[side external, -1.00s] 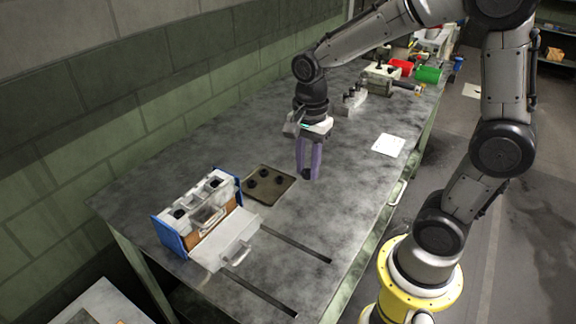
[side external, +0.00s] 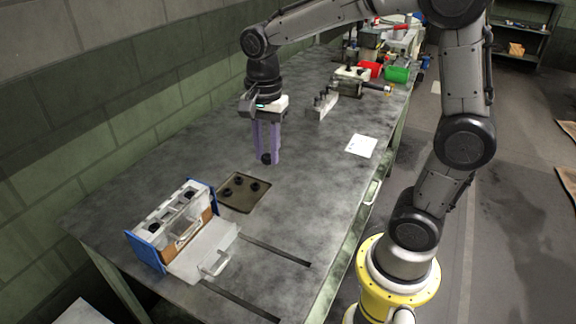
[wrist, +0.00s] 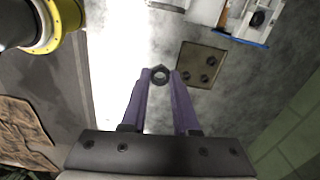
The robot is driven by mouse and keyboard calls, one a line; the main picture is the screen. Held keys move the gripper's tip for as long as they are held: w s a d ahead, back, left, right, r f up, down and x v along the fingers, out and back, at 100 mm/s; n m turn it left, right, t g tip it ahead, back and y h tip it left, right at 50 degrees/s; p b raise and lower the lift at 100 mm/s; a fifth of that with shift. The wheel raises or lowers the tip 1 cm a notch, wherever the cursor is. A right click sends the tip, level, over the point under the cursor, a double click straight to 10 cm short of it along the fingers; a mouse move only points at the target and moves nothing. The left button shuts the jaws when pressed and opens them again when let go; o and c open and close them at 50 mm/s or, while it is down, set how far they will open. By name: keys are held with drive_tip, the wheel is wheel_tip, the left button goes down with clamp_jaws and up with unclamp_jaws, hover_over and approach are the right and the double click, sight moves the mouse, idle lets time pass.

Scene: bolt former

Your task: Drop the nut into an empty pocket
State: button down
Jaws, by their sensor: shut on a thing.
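My gripper (side external: 267,157) has purple fingers and is shut on a dark hex nut (wrist: 160,75), which sits between the fingertips with its hole showing in the wrist view. In the side view the held nut (side external: 266,159) is above the table, beyond the tray. The box with pockets (side external: 207,225) has blue end walls and a white top, and stands left of my gripper. Dark nuts show in at least two pockets, and another pocket between them looks empty. Part of the box (wrist: 237,42) shows at the top of the wrist view.
A flat brown square tray (side external: 236,206) with 3 dark nuts lies beside the box; it also shows in the wrist view (wrist: 193,49). A white sheet (side external: 361,146), a grey fixture (side external: 322,106), and red and green bins (side external: 397,74) stand farther back. The table around my gripper is clear.

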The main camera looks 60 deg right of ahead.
drive_tip(key=w+a+r+n, duration=0.2)
drive_tip(key=w+a+n, duration=0.2)
drive_tip(key=w+a, duration=1)
drive_tip(key=shift+n, duration=0.5)
drive_tip(key=shift+w+a+f, duration=0.25)
drive_tip(key=shift+a+f, duration=0.25)
drive_tip(key=shift+f, duration=0.8)
drive_tip(key=shift+w+a+f, duration=0.25)
drive_tip(key=shift+a+f, duration=0.25)
drive_tip(key=shift+f, duration=0.8)
drive_tip(key=shift+w+a+f, duration=0.25)
drive_tip(key=shift+a+f, duration=0.25)
drive_tip(key=shift+f, duration=0.8)
drive_tip(key=shift+f, duration=0.85)
drive_tip(key=c, duration=0.6)
unclamp_jaws()
